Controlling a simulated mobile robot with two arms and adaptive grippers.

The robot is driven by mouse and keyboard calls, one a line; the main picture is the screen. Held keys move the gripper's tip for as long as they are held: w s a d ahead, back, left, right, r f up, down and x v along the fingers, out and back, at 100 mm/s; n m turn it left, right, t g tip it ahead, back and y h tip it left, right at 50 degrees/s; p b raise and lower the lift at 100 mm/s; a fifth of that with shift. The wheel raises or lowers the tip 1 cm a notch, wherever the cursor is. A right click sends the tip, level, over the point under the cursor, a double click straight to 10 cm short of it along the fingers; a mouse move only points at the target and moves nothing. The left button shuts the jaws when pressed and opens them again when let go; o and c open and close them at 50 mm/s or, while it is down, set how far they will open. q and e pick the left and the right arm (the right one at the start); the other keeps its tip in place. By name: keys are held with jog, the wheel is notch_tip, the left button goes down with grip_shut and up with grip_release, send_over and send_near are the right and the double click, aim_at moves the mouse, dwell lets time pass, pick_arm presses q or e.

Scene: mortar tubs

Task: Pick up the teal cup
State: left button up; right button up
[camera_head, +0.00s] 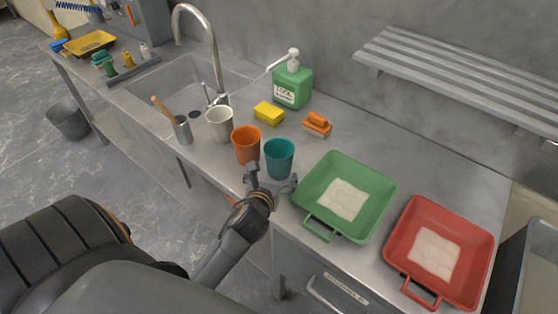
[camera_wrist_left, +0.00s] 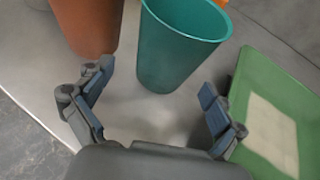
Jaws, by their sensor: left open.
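The teal cup (camera_head: 279,160) stands upright on the steel counter, right of an orange cup (camera_head: 246,146). In the left wrist view the teal cup (camera_wrist_left: 180,50) is ahead of my left gripper, just beyond the open fingers. My left gripper (camera_head: 272,181) is open and empty at the counter's front edge, close in front of the teal cup. In the wrist view its fingers (camera_wrist_left: 155,108) are spread, with bare counter between them. The orange cup (camera_wrist_left: 90,22) is beyond the left finger. My right gripper is in neither view.
A white cup (camera_head: 220,125) stands left of the orange cup. A green tub (camera_head: 378,208) is close on the right, with a red tub (camera_head: 478,246) farther right. A yellow sponge (camera_head: 268,113) and green soap bottle (camera_head: 293,86) are behind. The sink (camera_head: 165,92) is at left.

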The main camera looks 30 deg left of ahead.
pick_arm(q)
jog(key=x, duration=0.4)
jog(key=shift+w+d+p, duration=0.1)
jog(key=shift+w+p, duration=0.2)
jog(key=shift+w, duration=0.15)
jog(key=shift+s, duration=0.1)
jog(key=c, duration=1.3)
